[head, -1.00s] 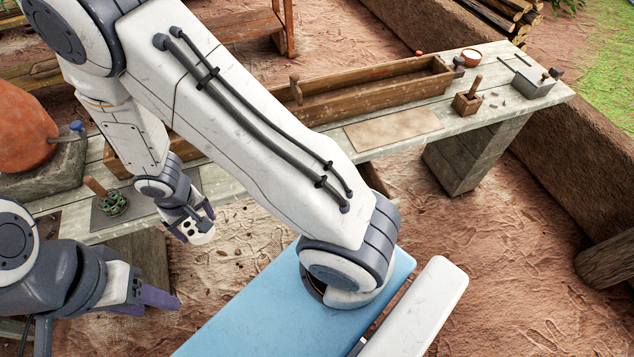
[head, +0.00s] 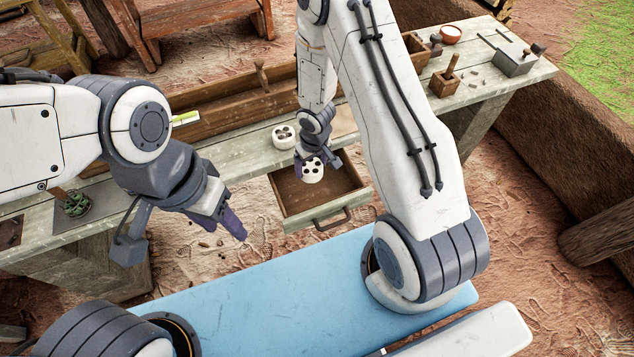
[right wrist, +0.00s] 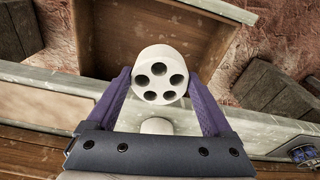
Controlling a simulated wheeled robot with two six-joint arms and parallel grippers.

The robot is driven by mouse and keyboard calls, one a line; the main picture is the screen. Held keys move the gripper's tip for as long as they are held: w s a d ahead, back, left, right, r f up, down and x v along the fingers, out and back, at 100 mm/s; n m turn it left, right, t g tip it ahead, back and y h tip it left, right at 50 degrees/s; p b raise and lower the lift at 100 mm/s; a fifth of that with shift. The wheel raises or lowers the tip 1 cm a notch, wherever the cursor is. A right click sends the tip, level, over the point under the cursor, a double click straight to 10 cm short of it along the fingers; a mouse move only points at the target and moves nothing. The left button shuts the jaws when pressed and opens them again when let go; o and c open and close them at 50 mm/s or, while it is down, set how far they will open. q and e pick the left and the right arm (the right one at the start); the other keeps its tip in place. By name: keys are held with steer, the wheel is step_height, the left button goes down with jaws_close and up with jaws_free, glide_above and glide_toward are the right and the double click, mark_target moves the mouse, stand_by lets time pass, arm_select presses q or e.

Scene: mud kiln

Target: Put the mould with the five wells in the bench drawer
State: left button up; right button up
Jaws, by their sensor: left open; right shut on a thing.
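The mould with the five wells (head: 313,172) is a short white cylinder with dark round holes in its top. My right gripper (head: 318,160) is shut on it and holds it over the open bench drawer (head: 347,184). In the right wrist view the mould (right wrist: 160,75) sits between the purple fingertips, wells facing the camera, with the brown drawer (right wrist: 215,35) beyond. A second white mould (head: 284,136) stands on the bench just behind the drawer; its wells are partly visible. My left gripper (head: 233,226) is open and empty, left of the drawer and in front of the bench.
The bench (head: 488,95) runs across the view. The drawer floor looks bare.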

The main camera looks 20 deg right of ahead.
steer(key=f+b, duration=0.1)
steer(key=f, duration=0.1)
steer(key=d+f+b, duration=0.1)
steer(key=f+b, duration=0.3)
steer(key=f, duration=0.1)
steer(key=shift+w+d+f, duration=0.1)
steer(key=shift+d, duration=0.3)
steer(key=shift+f+b, duration=1.4)
steer(key=shift+f, duration=0.75)
steer(key=shift+f, duration=0.2)
steer(key=o, duration=1.4)
steer(key=shift+r, duration=0.15)
